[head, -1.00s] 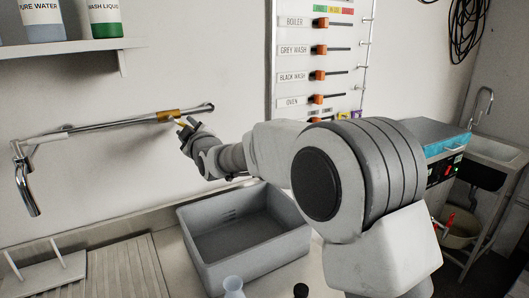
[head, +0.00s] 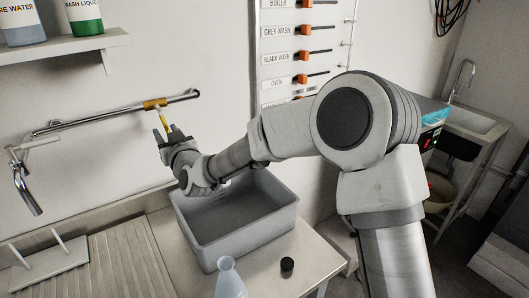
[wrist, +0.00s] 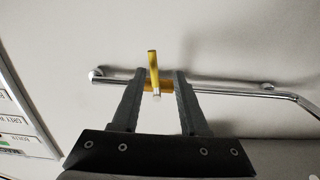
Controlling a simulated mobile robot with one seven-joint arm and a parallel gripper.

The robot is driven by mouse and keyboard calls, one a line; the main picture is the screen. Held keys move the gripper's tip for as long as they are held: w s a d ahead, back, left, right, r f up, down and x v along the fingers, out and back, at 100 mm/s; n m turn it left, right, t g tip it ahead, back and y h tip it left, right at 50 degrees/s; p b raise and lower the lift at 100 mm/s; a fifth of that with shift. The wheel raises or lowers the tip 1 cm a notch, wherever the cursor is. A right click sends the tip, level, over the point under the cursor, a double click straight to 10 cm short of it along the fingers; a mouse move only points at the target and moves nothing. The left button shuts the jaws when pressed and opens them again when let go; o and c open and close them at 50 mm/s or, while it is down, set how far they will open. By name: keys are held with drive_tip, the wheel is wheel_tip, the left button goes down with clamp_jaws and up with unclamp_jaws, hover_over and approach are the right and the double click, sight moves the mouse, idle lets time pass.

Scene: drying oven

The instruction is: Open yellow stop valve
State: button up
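The yellow stop valve (head: 155,103) sits on the chrome wall pipe. Its short yellow lever (head: 163,117) with a pale end points down and out from the pipe towards my gripper. My gripper (head: 166,132) is open just below the valve, with its fingers pointing up at it. In the wrist view, the lever (wrist: 153,68) appears between the two spread fingers of my gripper (wrist: 158,78), with a gap on either side. The yellow valve body (wrist: 143,86) is partly behind the lever and fingers. I cannot tell how deep the lever sits between the fingers.
The chrome pipe (head: 95,119) runs along the wall to a tap spout (head: 26,190) at left. A grey basin (head: 206,257) stands below my arm. A flask (head: 230,279) and a black cap (head: 287,266) are in front. A bottle shelf (head: 75,48) is above.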

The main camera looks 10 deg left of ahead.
drive_tip(key=v, duration=1.3)
drive_tip(key=d+r+m+g+h+p, duration=0.1)
drive_tip(key=d+h, duration=0.5)
drive_tip(key=d, duration=1.2)
drive_tip(key=shift+s+r+m+g+h+p, duration=0.3)
drive_tip(key=shift+r+g+p, duration=0.4)
drive_tip(key=shift+p, duration=0.45)
drive_tip(key=shift+f, duration=0.1)
